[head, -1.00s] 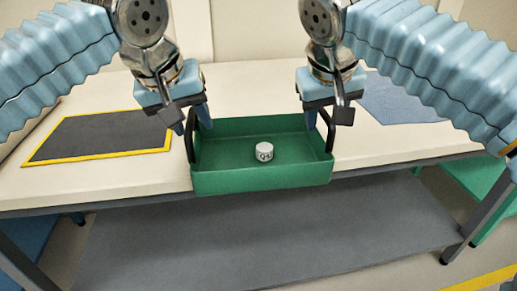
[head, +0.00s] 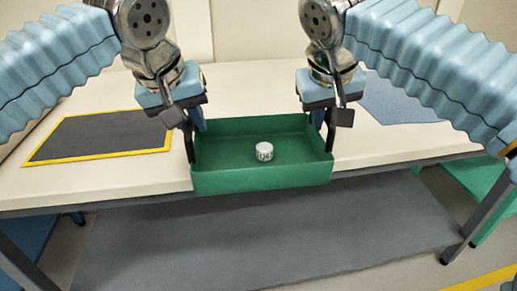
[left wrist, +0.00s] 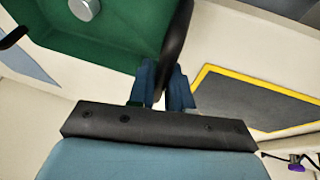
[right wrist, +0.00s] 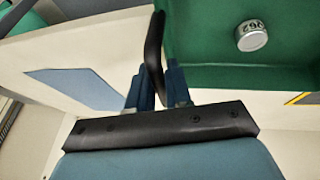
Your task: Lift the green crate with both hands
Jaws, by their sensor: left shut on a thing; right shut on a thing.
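The green crate (head: 262,179) sits at the front edge of the table, with a small white labelled cylinder (head: 264,151) inside it. A black handle stands at each end of the crate. My left gripper (head: 194,126) is shut on the left handle, which shows between its blue fingers in the left wrist view (left wrist: 172,50). My right gripper (head: 323,118) is shut on the right handle, seen between the fingers in the right wrist view (right wrist: 153,50). The crate looks level, and I cannot tell any gap under it.
A dark mat with a yellow border (head: 100,137) lies on the table to the left. A blue-grey mat (head: 395,100) lies to the right. A grey lower shelf (head: 270,240) runs beneath the cream tabletop (head: 400,143).

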